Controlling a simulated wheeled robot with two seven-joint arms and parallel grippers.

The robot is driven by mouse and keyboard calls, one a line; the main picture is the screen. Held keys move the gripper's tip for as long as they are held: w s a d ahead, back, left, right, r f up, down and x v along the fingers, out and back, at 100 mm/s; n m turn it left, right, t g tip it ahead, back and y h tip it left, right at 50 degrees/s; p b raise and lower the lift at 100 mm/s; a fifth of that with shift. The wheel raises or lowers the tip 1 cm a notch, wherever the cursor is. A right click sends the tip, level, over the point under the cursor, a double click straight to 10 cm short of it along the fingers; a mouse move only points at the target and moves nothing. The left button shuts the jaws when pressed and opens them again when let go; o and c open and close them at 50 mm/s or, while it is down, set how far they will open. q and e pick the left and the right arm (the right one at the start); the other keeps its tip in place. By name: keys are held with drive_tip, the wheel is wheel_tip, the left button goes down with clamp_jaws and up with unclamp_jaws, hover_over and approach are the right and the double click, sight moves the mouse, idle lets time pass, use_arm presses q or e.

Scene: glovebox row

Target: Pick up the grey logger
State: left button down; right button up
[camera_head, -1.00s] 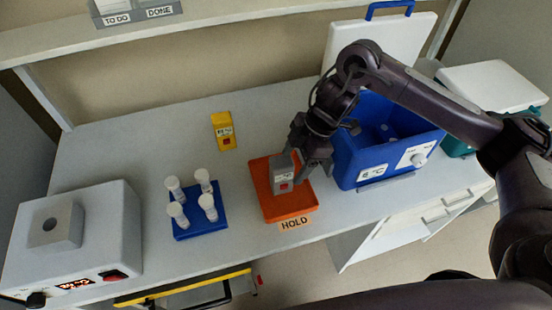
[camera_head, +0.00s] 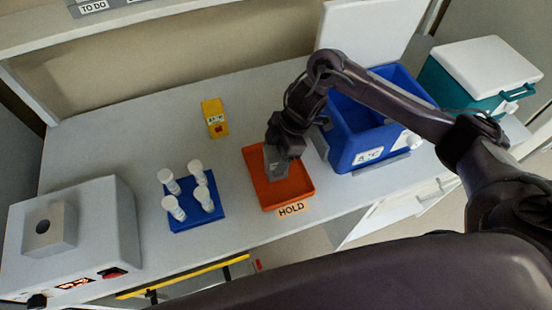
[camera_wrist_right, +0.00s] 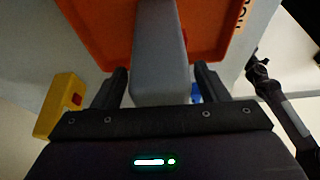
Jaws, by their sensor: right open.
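The grey logger (camera_head: 275,167) stands in the orange tray (camera_head: 300,188) marked HOLD, its upper part partly hidden by my right gripper (camera_head: 281,147). In the right wrist view the logger (camera_wrist_right: 160,50) lies between the two open fingers of the right gripper (camera_wrist_right: 161,82), with a gap visible on each side. A bit of red shows at its edge there. The fingers are not closed on it. My left gripper is in neither view.
A yellow device (camera_head: 214,118) stands behind and left of the tray. A blue rack (camera_head: 205,216) with several white-capped vials is to its left, then a white instrument (camera_head: 110,215). A blue open cooler (camera_head: 345,150) is close right; a teal box (camera_head: 455,85) stands beyond.

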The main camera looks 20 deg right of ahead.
drive_tip(key=shift+s+a+f, duration=0.1)
drive_tip(key=shift+f, duration=0.1)
drive_tip(key=c, duration=1.1)
